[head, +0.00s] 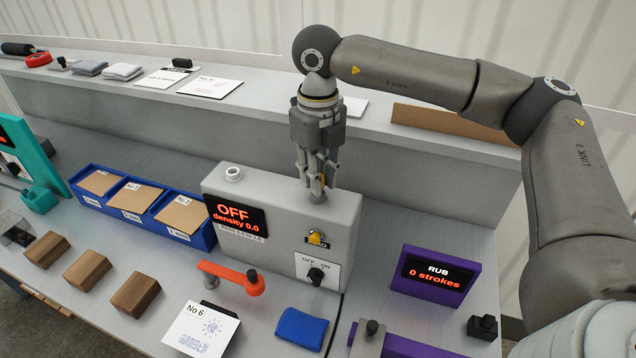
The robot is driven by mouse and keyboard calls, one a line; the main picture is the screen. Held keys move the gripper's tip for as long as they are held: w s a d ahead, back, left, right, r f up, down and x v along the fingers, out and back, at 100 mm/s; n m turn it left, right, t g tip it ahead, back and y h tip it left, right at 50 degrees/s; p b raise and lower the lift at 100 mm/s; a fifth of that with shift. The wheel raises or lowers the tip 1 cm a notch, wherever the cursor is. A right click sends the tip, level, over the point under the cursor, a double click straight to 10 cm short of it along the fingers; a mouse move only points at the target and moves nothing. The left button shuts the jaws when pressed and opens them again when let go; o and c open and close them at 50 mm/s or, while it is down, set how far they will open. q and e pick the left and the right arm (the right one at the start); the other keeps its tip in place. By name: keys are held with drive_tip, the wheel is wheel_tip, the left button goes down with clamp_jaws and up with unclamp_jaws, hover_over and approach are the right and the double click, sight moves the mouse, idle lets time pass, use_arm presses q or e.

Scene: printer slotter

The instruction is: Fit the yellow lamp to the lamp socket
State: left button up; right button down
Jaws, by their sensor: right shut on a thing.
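My right gripper (317,190) points straight down over the right part of the grey box's (282,205) top. A small yellow part (317,238) shows on the box's front, below the gripper, beside a dark label. A round pale ring-shaped fitting (233,174) stands on the box's top left; I cannot tell for certain which fitting is the lamp socket. The box's display (237,215) reads OFF, density 0.0. My left gripper is out of view.
A knob (316,275) marked OFF and ON is on the box's front. An orange arm (232,277) and a blue pad (301,328) lie before it. A purple display (436,276) stands right, blue trays (145,205) left, wooden blocks (87,270) front left.

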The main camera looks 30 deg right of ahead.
drive_tip(key=shift+r+p, duration=0.95)
drive_tip(key=shift+r, duration=0.9)
drive_tip(key=c, duration=1.9)
unclamp_jaws()
drive_tip(key=shift+c, duration=0.2)
clamp_jaws()
